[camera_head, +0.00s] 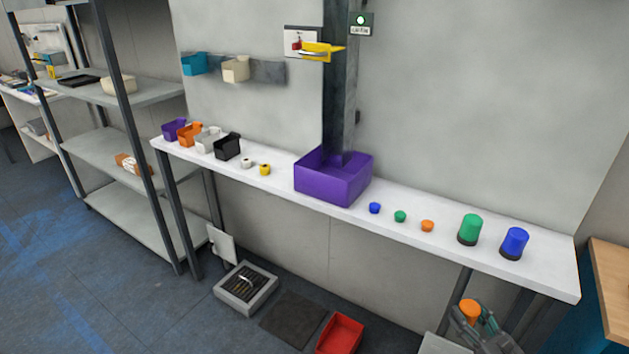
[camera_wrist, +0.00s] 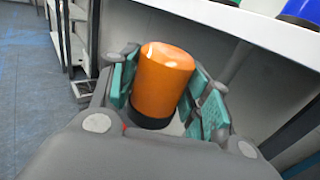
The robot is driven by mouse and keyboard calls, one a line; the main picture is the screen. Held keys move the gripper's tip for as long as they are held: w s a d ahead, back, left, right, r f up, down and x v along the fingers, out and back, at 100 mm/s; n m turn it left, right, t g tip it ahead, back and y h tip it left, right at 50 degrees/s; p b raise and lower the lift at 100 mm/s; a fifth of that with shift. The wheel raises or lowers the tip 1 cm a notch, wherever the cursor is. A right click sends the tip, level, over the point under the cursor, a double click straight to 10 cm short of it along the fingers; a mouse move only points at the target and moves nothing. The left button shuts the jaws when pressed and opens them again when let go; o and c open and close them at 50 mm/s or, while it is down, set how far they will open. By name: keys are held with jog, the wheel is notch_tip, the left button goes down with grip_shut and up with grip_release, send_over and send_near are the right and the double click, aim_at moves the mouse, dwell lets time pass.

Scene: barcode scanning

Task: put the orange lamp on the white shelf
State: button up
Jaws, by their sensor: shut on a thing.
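The orange lamp (camera_wrist: 163,80) has a black base and is held upright, slightly tilted, between the teal finger pads of my gripper (camera_wrist: 165,92) in the wrist view. In the head view my gripper (camera_head: 478,322) is at the lower right, below and in front of the white shelf (camera_head: 420,232), with the top of the orange lamp (camera_head: 470,309) showing. The shelf's edge also shows above the lamp in the wrist view (camera_wrist: 240,32). A green lamp (camera_head: 469,230) and a blue lamp (camera_head: 514,243) stand on the right part of the shelf.
Small blue, green and orange pieces (camera_head: 427,226) lie left of the green lamp. A large purple bin (camera_head: 330,186) stands mid-shelf. Small bins fill the left end. The shelf's right end, beyond the blue lamp, is bare. A wooden surface (camera_head: 612,275) is at far right.

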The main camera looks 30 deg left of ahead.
jog(key=shift+s+d+f+g, duration=0.15)
jog(key=shift+d+f+g, duration=0.05)
jog(key=shift+f+g, duration=0.1)
